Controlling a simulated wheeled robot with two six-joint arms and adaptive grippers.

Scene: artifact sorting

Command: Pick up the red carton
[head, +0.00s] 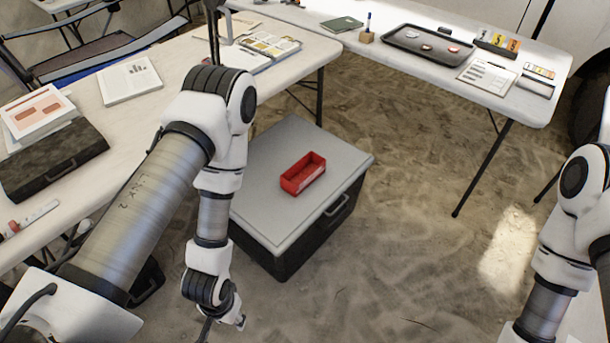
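The red carton (303,173) is a small open-topped red box. It sits upright on the grey lid of a large case (262,205), a little right of the lid's middle. My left arm comes in from the left, in front of the case's left side. Its wrist hangs low, and only a dark bit of my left gripper (207,329) shows at the bottom edge, well below and left of the carton and apart from it. Whether it is open or shut does not show. My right arm is at the right edge, and its gripper is out of view.
A white table (165,75) on the left holds papers, an open binder (268,45) and a dark case (50,160). Another white table (400,82) at the back holds a black tray (427,47) with small pieces, number cards (497,43) and a sheet. Sandy floor lies clear right of the case.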

